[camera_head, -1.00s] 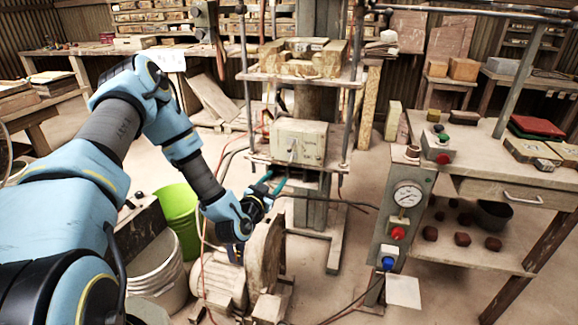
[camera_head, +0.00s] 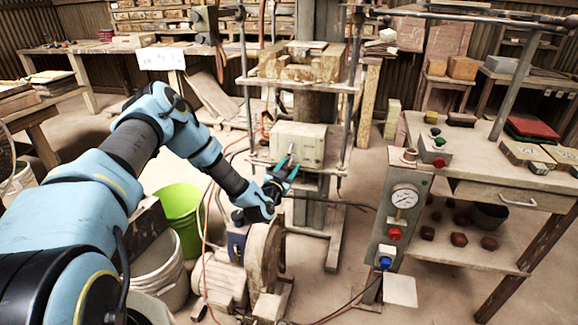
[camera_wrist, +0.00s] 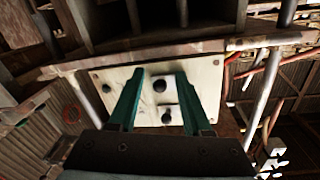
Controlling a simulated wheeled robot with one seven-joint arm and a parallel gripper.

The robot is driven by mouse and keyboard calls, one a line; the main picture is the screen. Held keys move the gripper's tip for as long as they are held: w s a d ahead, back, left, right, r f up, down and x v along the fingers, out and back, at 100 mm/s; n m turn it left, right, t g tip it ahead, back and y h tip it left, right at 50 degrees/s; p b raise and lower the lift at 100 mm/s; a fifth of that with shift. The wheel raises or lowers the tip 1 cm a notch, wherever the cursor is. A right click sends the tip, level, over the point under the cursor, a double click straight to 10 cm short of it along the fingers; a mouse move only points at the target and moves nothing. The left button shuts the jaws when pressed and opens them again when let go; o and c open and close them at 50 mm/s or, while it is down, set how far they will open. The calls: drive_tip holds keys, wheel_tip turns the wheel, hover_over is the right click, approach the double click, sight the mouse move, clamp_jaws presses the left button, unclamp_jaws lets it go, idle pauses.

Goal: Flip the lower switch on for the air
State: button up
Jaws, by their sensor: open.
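A cream switch box (camera_head: 306,142) is mounted on the press frame in the head view. Its face (camera_wrist: 204,84) fills the middle of the wrist view. On it are a dark round knob or switch (camera_wrist: 159,86) and, lower in the picture, a dark switch lever (camera_wrist: 166,116) on a small plate. I cannot tell their on or off positions. My gripper (camera_head: 288,166) is open and empty in front of the box's lower part. In the wrist view its green fingers (camera_wrist: 160,72) stand either side of the dark knob; contact cannot be told.
A post with a pressure gauge (camera_head: 404,197), a red button (camera_head: 395,233) and a blue knob (camera_head: 385,263) stands to the right. A motor and wheel (camera_head: 262,255) are below my gripper. Cables hang by the press. A green bucket (camera_head: 180,212) is at left.

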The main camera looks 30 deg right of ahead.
drive_tip(key=shift+c, duration=0.2)
clamp_jaws()
idle(0.4)
